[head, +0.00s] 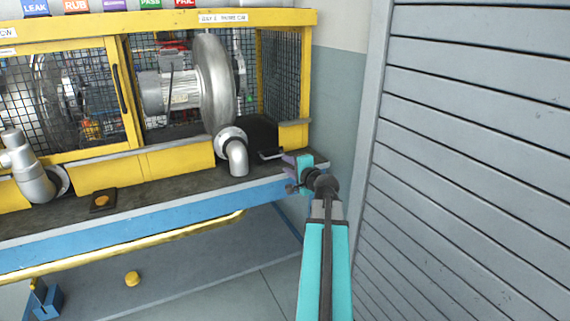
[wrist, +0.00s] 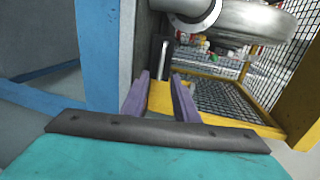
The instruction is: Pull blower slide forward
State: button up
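The blower (head: 213,82), a grey round metal housing with a motor, stands inside the yellow mesh cage. Part of its housing also shows at the top of the wrist view (wrist: 245,22). A black block (head: 262,134) sits at the bench's right end, with a small metal handle (head: 271,154) at its front; I take this as the slide's handle. My gripper (head: 293,172) is just right of and in front of the handle. In the wrist view, the purple fingers (wrist: 162,78) are apart with nothing held between them. The handle (wrist: 163,52) shows beyond the fingertips, apart from them.
A silver elbow pipe (head: 236,155) juts out left of the handle. The yellow cage post (head: 305,75) stands behind. The blue bench edge (head: 150,217) runs below. A grey slatted shutter (head: 475,150) is close on the right.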

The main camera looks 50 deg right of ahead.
jog(key=shift+v, duration=2.05)
jog(key=shift+f, duration=0.1)
jog(key=w+a+f+n+g+y, duration=0.3)
jog(key=w+a+f+n+y, duration=0.15)
jog(key=a+f, duration=1.15)
jog(key=w+a+f+n+g+y, duration=0.3)
jog(key=a+f+n+g, duration=0.15)
jog(key=a+f, duration=1.1)
jog(key=s+a+f+n+g+y, duration=0.1)
jog(key=s+a+f+n+g, duration=0.15)
jog(key=s+a+f, duration=0.4)
jog(key=s+a+f+n+g+y, duration=0.1)
jog(key=s+a+f+n+g, duration=0.15)
jog(key=a+f, duration=0.6)
jog(key=s+a+f+n+g+h, duration=0.1)
jog(key=s+a+f+n+g, duration=0.15)
jog(key=s+f, duration=0.4)
jog(key=s+a+f+n+g+h, duration=0.2)
jog(key=s+a+f+n, duration=0.1)
jog(key=s, duration=0.6)
jog(key=s+a+f+n+g+h, duration=0.1)
jog(key=s+a+f+n+g, duration=0.2)
jog(key=s, duration=0.5)
notch_tip(320, 180, up, 13)
jog(key=p, duration=1.3)
jog(key=shift+s+a+f, duration=0.2)
jog(key=shift+s+a, duration=0.05)
jog(key=shift+s, duration=0.15)
